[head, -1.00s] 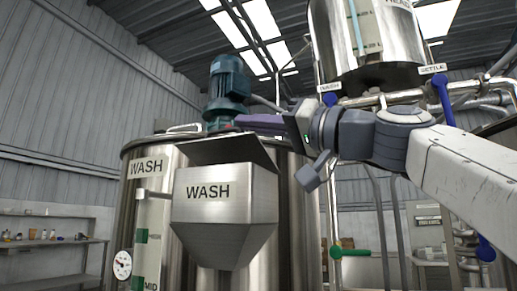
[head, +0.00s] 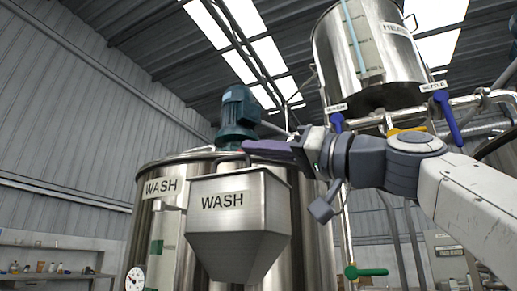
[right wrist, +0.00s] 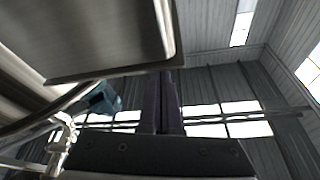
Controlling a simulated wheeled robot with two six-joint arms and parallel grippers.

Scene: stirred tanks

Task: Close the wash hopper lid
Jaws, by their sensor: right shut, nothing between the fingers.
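The wash hopper (head: 238,228) is a steel box with a tapered bottom and a WASH label, on the front of the wash tank. Its lid (head: 225,174) shows as a low, nearly flat edge along the hopper's top; I cannot tell whether it sits fully flush. My right gripper (head: 262,147) comes in from the right with its dark purple fingers shut and empty, just above the lid; contact is unclear. In the right wrist view, the fingers (right wrist: 162,100) point towards a rimmed metal panel (right wrist: 105,35). My left gripper is not in view.
The wash tank (head: 312,235) stands behind the hopper, with a teal motor (head: 237,112) on top close behind my fingers. A raised steel vessel (head: 365,55) hangs at upper right, with pipes and blue valve handles (head: 447,112) near my arm. A gauge (head: 135,279) is at lower left.

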